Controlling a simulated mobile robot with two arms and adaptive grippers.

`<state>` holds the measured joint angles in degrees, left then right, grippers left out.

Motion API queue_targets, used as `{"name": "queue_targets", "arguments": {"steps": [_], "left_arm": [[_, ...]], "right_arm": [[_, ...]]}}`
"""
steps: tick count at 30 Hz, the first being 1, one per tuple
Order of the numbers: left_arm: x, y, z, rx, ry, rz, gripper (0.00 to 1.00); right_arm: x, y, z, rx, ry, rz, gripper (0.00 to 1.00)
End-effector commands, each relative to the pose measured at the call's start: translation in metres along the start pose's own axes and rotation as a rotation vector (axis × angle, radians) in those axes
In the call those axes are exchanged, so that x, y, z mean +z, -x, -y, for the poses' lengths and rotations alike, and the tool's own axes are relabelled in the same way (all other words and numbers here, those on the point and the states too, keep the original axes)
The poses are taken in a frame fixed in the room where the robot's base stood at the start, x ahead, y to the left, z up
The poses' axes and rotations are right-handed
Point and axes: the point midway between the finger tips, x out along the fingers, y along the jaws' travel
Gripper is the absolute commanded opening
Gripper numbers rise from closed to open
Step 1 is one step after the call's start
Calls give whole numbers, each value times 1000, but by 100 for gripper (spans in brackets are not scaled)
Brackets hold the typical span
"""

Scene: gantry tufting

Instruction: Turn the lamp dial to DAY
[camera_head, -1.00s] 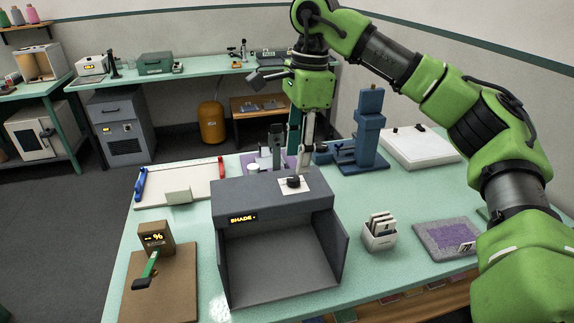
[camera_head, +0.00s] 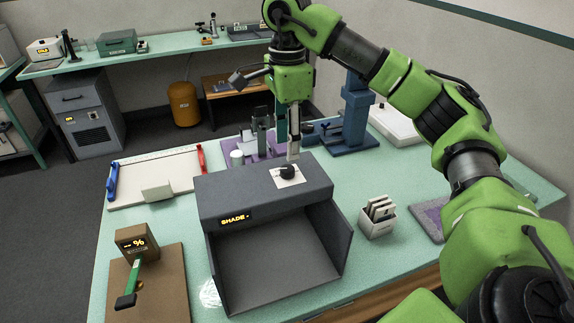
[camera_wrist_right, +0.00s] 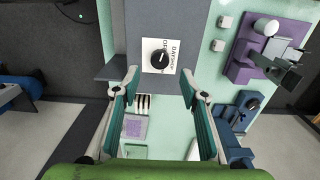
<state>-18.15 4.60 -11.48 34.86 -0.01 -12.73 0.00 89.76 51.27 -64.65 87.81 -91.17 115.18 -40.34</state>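The lamp dial (camera_head: 287,171) is a black round knob on a white label, on top of the grey light booth (camera_head: 225,188). The booth's lit display (camera_head: 235,219) reads SHADE. In the right wrist view the dial (camera_wrist_right: 159,59) sits on its label, where OFF, DAY and SHOP can be made out; the pointer's exact setting is hard to tell. My right gripper (camera_head: 293,157) points down just above and behind the dial. In the wrist view its fingers (camera_wrist_right: 159,78) are spread wide, with the dial apart from them and nothing between. My left gripper is not in view.
A white card holder (camera_head: 376,222) stands right of the booth. A brown board with a green-handled lever (camera_head: 137,272) lies left. A white board with blue and red ends (camera_head: 150,172) lies behind left. A blue stand (camera_head: 355,118) and purple-based fixture (camera_head: 262,145) are behind the booth.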

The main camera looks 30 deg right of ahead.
Motion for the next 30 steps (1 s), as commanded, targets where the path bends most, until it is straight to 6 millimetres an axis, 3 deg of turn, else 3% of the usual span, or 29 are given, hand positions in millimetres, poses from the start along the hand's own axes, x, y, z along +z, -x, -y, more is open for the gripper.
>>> {"name": "queue_targets", "arguments": {"steps": [9, 15, 23, 24, 28, 30], "left_arm": [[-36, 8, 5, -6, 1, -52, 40], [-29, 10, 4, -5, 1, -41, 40], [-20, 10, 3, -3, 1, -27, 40], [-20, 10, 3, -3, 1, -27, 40], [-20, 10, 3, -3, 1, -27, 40], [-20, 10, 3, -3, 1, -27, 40]], "right_arm": [[-1, -49, 0, 1, -2, -2, 40], [-1, -64, 0, 0, -2, 0, 40], [0, -67, 0, -1, -2, 1, 40], [0, -67, 0, -1, -2, 1, 37], [0, -66, 0, -1, -2, 0, 3], [0, -66, 0, -1, -2, 0, 1]]}}
